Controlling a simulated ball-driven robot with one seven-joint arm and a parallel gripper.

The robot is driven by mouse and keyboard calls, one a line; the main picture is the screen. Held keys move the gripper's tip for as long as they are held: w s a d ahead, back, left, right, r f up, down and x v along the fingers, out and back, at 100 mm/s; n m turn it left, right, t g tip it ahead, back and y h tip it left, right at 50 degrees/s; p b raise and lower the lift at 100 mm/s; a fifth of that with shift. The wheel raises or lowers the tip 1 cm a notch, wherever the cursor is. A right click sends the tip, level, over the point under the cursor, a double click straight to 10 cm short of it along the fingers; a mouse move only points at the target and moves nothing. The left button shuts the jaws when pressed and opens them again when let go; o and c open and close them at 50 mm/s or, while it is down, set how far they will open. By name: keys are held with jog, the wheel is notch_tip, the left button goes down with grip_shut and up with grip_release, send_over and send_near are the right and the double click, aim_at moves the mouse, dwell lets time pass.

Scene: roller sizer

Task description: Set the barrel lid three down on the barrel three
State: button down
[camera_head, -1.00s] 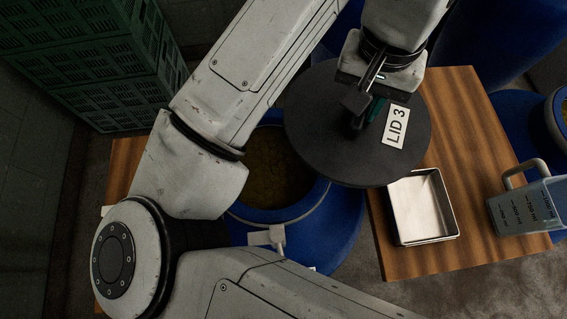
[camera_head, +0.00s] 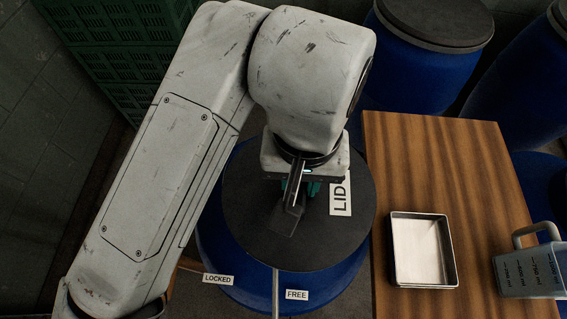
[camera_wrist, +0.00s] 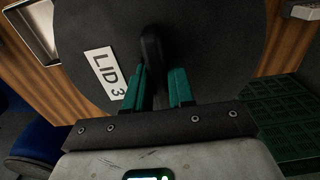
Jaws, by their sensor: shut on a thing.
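The barrel lid three (camera_head: 320,235) is a dark grey disc with a white label, partly hidden by my arm. My gripper (camera_head: 298,195) is above its middle and shut on its handle. In the wrist view, green fingers (camera_wrist: 166,88) close on the dark upright handle of the lid (camera_wrist: 215,45), and the label reads LID 3. The blue barrel below (camera_head: 235,275) has labels LOCKED and FREE at its front. The lid covers its mouth from the head camera. I cannot tell whether the lid touches the rim.
A wooden table (camera_head: 420,160) stands right of the barrel with a metal tray (camera_head: 423,250) and a clear jug (camera_head: 530,270). Green crates (camera_head: 130,50) are stacked at the back left. Other blue barrels (camera_head: 415,60) stand at the back right, one with a dark lid.

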jog(key=w+a+f+p, duration=0.2)
jog(key=w+a+f, duration=0.1)
jog(key=w+f, duration=0.4)
jog(key=shift+w+f, duration=0.35)
jog(key=shift+f, duration=1.3)
jog(key=shift+f, duration=0.6)
jog(key=c, duration=1)
grip_release()
jog(key=shift+o, duration=0.2)
notch_tip(320, 180, up, 13)
jog(key=shift+r+b, duration=0.1)
jog(key=shift+b, duration=0.7)
